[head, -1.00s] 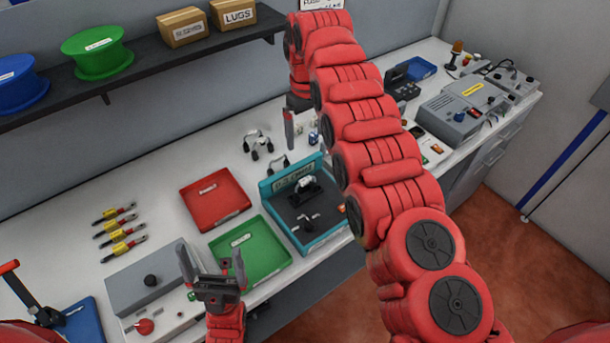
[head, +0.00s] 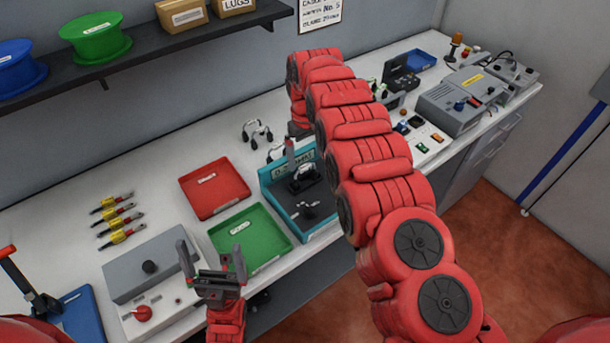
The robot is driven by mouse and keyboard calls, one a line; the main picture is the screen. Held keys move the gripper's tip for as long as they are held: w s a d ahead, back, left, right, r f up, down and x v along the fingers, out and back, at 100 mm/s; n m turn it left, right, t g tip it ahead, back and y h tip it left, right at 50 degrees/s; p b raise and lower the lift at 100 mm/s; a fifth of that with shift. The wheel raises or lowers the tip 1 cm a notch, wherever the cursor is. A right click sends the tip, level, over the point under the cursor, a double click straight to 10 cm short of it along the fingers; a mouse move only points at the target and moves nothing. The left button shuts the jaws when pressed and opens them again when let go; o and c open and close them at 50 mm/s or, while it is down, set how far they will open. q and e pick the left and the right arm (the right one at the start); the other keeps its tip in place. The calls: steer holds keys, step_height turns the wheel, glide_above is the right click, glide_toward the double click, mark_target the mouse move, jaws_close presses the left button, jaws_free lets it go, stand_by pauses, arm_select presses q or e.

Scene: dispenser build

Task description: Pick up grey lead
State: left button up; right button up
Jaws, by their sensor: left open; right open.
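Looped leads with dark grey and pale parts (head: 257,132) lie on the bench behind the teal bin. Another looped lead (head: 276,152) lies at that bin's back edge, partly hidden. I cannot tell which is the grey lead. My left gripper (head: 212,258) is open and empty, in front of the green tray (head: 262,257).
A red tray (head: 214,188) and several yellow-banded tools (head: 118,220) lie on the left of the bench. A grey box with a red knob (head: 143,313) stands at the front left. Grey devices (head: 465,98) stand at the right. A shelf (head: 150,45) with spools runs above.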

mark_target(305, 166)
steer(key=shift+s+f+p, duration=0.15)
steer(key=shift+f+p, duration=0.35)
steer(key=shift+p, duration=0.2)
steer(key=shift+a+f, duration=0.1)
steer(key=shift+f, duration=0.25)
step_height(305, 166, down, 3)
steer(key=shift+f, duration=0.2)
steer(key=shift+r, duration=0.1)
steer(key=shift+c, duration=1.1)
steer(key=c, duration=1)
